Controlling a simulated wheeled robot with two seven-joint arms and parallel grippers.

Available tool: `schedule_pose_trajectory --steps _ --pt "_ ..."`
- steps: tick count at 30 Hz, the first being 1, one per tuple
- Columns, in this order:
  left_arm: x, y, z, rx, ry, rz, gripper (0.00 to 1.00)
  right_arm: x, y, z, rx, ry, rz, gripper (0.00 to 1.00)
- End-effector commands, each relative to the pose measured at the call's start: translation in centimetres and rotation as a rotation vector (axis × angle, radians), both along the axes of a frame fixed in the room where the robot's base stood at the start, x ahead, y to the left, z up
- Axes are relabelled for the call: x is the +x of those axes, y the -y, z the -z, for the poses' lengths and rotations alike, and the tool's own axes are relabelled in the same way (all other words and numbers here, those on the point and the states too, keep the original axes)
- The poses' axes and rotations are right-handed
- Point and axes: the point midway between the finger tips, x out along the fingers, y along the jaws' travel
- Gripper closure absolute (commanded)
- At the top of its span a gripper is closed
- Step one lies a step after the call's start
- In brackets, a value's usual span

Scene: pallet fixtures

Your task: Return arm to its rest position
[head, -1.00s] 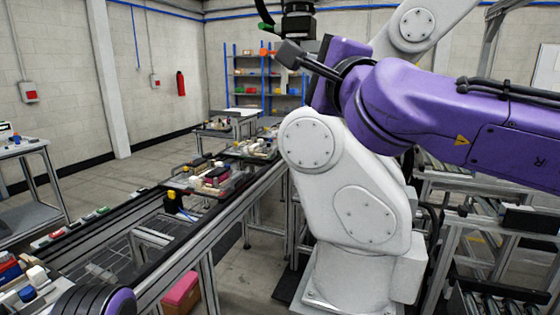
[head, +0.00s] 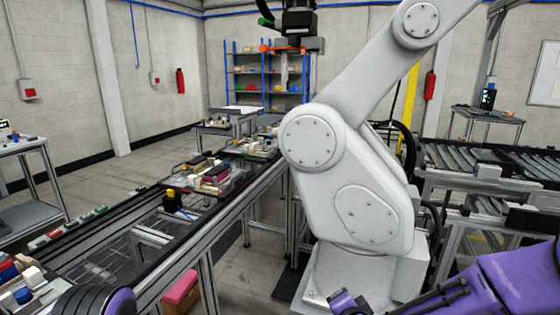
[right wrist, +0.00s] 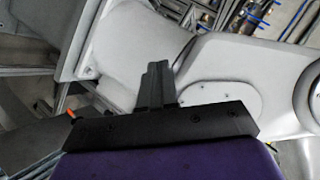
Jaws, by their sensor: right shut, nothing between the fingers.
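My right arm (head: 500,280) is purple and lies low in the bottom right corner of the head view. Its gripper is not clearly seen there. In the right wrist view my right gripper (right wrist: 154,85) shows dark grey fingers close together, shut and empty. Behind them in that view is the white surface of a big robot arm (right wrist: 225,75); I cannot tell how far apart they are. A round purple and black part of my left arm (head: 95,300) shows at the bottom left of the head view. My left gripper is out of view.
The large white robot arm (head: 350,190) stands just ahead, left of my right arm. A conveyor line (head: 225,205) with loaded pallet fixtures (head: 210,175) runs along the left. Roller conveyors (head: 470,160) stand at the right. A pink box (head: 180,290) sits under the line.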

Motion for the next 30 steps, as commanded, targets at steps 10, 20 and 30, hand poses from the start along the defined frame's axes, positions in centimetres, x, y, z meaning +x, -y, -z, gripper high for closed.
schedule_pose_trajectory --steps 10,20,30 --pt "0.0 0.0 0.0 0.0 0.0 0.0 0.31 -20.9 11.2 20.8 -0.392 -0.533 -0.103 1.0" --pt "0.0 0.0 0.0 0.0 0.0 0.0 0.31 -33.9 15.9 25.7 -0.53 -0.84 -0.194 1.0" --pt "0.0 0.0 0.0 0.0 0.0 0.0 0.31 -33.9 15.8 25.8 -0.528 -0.841 -0.192 1.0"
